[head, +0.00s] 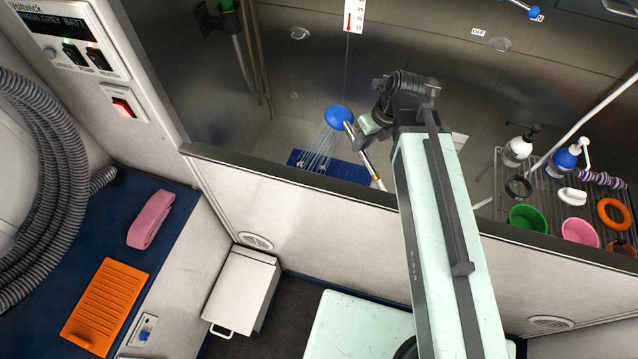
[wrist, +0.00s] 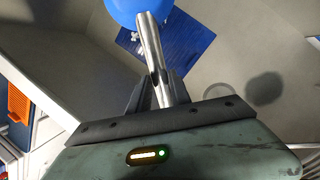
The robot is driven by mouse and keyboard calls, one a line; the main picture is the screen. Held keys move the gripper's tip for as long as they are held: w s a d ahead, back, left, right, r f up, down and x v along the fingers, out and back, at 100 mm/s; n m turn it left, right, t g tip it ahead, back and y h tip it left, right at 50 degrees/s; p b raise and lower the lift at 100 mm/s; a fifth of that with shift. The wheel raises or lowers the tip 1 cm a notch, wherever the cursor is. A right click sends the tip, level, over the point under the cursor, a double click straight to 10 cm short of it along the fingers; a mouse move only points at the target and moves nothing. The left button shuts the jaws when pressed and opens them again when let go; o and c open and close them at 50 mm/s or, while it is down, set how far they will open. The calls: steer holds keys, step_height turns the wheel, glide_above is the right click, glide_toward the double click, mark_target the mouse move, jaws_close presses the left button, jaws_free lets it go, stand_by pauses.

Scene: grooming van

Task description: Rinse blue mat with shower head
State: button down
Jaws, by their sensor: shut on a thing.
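The shower head (head: 339,117) has a blue round head and a metal handle. Water streams from it down and to the left in the head view. My gripper (head: 362,138) is shut on its handle and holds it inside the tub, above the blue mat. The shower head also shows in the wrist view (wrist: 150,40), with the handle between my fingers (wrist: 158,90). The blue mat (head: 346,172) lies on the tub floor behind the front wall. It also shows in the wrist view (wrist: 185,45). The tub wall and shower head hide part of it.
The tub's front wall (head: 300,178) stands between my body and the mat. A wire rack (head: 545,190) at right holds bottles, cups and rings. A pink towel (head: 150,219) and an orange mat (head: 106,305) lie on the blue counter at left. A white bin (head: 243,290) stands below.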

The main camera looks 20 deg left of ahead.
steer(key=shift+a, duration=0.1)
steer(key=shift+a, duration=0.5)
steer(key=shift+d, duration=0.1)
steer(key=shift+d, duration=0.55)
steer(key=shift+a, duration=0.15)
steer(key=shift+a, duration=0.5)
steer(key=shift+r, duration=0.1)
